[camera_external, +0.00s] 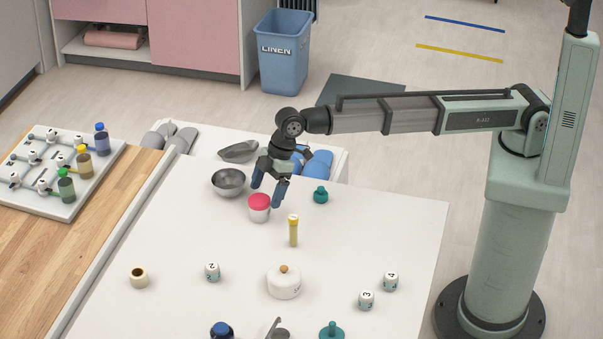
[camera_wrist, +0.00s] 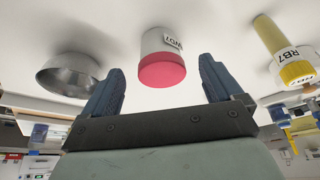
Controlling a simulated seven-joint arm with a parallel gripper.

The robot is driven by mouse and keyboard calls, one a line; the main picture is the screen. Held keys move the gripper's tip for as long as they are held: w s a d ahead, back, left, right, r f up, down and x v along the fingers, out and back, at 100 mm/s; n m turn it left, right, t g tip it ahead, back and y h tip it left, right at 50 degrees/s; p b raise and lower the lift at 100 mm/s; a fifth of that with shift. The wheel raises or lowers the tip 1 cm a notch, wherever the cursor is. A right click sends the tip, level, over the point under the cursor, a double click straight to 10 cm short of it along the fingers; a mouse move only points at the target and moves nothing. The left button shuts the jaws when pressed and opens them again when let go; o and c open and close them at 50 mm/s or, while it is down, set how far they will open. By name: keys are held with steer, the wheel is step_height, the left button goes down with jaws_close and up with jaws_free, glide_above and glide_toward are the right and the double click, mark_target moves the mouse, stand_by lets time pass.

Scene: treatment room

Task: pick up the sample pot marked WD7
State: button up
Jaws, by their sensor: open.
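The sample pot marked WD7 (camera_external: 259,211) is a small white pot with a pink-red lid, standing on the white table just below my gripper. In the wrist view the pot (camera_wrist: 162,58) shows upside down, with its WD7 label at its right side, between and beyond the two fingertips. My gripper (camera_external: 268,189) is open and empty, with its blue fingers pointing down around and above the pot's lid; in the wrist view the fingers (camera_wrist: 160,90) stand apart on either side of it. I cannot tell whether a finger touches the pot.
A grey metal bowl (camera_external: 228,182) stands close left of the pot. A yellow tube marked RB7 (camera_wrist: 285,50) stands to its right, also in the outside view (camera_external: 293,231). A teal stoppered item (camera_external: 320,195) is behind right. A white lidded jar (camera_external: 284,282) stands in front.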

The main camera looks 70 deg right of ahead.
mark_target(262, 199)
steer(key=shift+a+x, duration=0.2)
steer(key=shift+x, duration=2.65)
steer(key=shift+w+r, duration=0.1)
steer(key=c, duration=1)
